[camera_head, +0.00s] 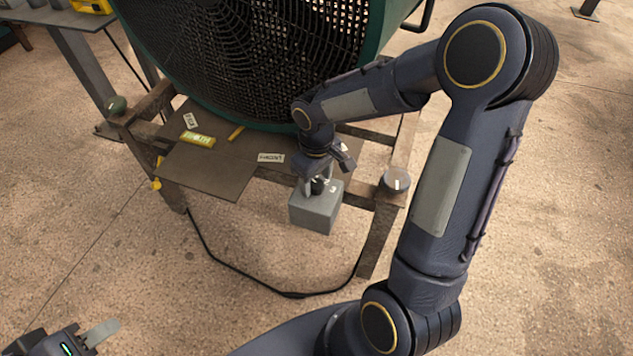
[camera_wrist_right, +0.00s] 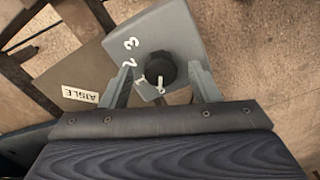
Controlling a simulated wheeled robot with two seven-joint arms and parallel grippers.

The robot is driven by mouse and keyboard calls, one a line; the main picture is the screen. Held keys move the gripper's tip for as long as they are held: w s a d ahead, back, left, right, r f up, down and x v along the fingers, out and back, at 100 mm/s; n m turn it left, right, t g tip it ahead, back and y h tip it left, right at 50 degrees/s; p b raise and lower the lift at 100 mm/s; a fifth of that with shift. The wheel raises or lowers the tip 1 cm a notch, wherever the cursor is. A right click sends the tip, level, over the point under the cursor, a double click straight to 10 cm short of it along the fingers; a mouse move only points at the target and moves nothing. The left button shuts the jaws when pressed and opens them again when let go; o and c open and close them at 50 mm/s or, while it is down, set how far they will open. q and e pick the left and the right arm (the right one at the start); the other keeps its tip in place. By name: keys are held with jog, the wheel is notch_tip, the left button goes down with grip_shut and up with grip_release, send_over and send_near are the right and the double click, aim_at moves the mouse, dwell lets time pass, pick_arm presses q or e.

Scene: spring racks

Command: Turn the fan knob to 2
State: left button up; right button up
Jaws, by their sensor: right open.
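The fan knob (camera_wrist_right: 160,68) is black and round, on the face of a grey control box (camera_wrist_right: 160,25). White numerals 2 and 3 show beside it, and a light mark shows on the knob's lower side, toward my gripper. In the head view the grey box (camera_head: 314,213) hangs at the front of the fan stand, with the knob mostly hidden by my gripper. My right gripper (camera_wrist_right: 161,72) is open, with a finger on each side of the knob and gaps visible. It also shows in the head view (camera_head: 318,181). My left gripper (camera_head: 82,340) is partly cut off at bottom left.
The large green fan (camera_head: 250,45) stands behind the box on a rusty stand. A brown plate (camera_head: 212,170) with labels lies left of the box. A round grey knob-like part (camera_head: 395,181) sits at the right stand corner. A black cable (camera_head: 290,294) hangs below. The floor in front is clear.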

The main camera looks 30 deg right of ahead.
jog(key=shift+f, duration=0.45)
jog(key=c, duration=1)
